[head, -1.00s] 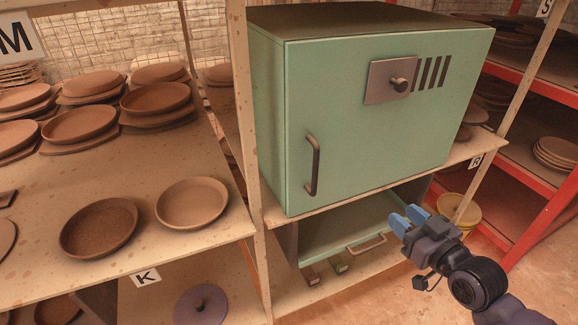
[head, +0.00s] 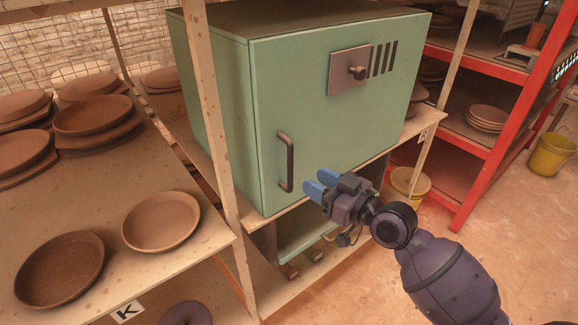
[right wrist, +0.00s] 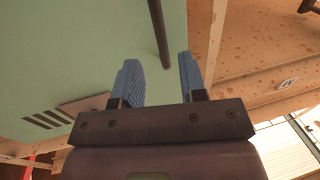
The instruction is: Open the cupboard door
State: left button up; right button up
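The green cupboard (head: 330,110) stands on a shelf in the head view, its front door closed. A dark vertical bar handle (head: 286,162) is at the door's left side. My right gripper (head: 314,186) is open and empty, just right of the handle's lower part, with blue fingertips pointing toward it. In the right wrist view the handle (right wrist: 158,35) lies ahead, its end roughly between the two open fingers (right wrist: 160,80); they look apart from it. A grey plate with a knob (head: 350,72) sits at the door's upper right. My left gripper is not in view.
A shelf post (head: 212,120) stands just left of the cupboard. Clay plates (head: 160,222) lie on the left shelf (head: 190,255). A green drawer front (head: 305,235) is below the cupboard. A red rack (head: 490,180) and yellow buckets (head: 552,155) stand right.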

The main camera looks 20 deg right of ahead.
send_over(291, 190)
jog(key=shift+w, duration=0.35)
grip_shut()
dwell(0.3)
